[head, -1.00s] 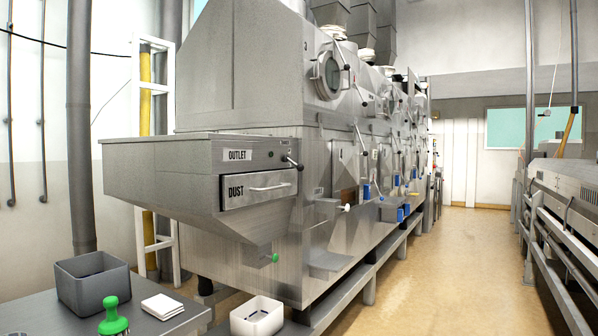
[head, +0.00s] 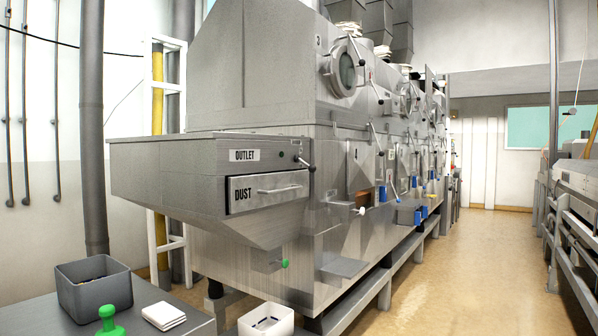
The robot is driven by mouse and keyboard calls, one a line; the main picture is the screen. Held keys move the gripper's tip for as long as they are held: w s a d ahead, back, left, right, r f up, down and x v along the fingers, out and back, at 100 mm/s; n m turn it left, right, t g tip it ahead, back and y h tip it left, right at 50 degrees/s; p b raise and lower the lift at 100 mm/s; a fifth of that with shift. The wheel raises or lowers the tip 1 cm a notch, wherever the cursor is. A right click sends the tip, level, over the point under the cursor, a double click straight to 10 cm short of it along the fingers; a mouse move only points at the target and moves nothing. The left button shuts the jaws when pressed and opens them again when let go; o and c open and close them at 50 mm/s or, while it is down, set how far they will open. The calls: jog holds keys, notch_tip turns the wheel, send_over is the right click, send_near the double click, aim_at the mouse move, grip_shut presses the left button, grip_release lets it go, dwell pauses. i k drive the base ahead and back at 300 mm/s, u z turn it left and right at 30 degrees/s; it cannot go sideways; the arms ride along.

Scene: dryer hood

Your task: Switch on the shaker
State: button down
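The steel dryer hood (head: 190,185) fills the middle of the head view. Its front carries an OUTLET label (head: 244,155) and, below it, a closed DUST drawer (head: 268,189) with a bar handle. Right of the OUTLET label are a small dark round button or knob (head: 282,154) and a lever with a black ball end (head: 312,168). Small lettering above them is too small to read. No control can be read as the shaker's switch, and its on or off state cannot be told. My gripper is not in view.
A grey bin (head: 93,290), a green-handled object (head: 107,318) and white cloths or pads (head: 164,315) are on the table at lower left. A white box (head: 266,323) stands beside it. A green knob (head: 285,264) is under the hood. The right aisle floor (head: 480,260) is clear.

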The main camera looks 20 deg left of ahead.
aim_at(311, 168)
jog(key=u, duration=0.05)
jog(key=i, duration=1.4)
jog(key=u, duration=0.65)
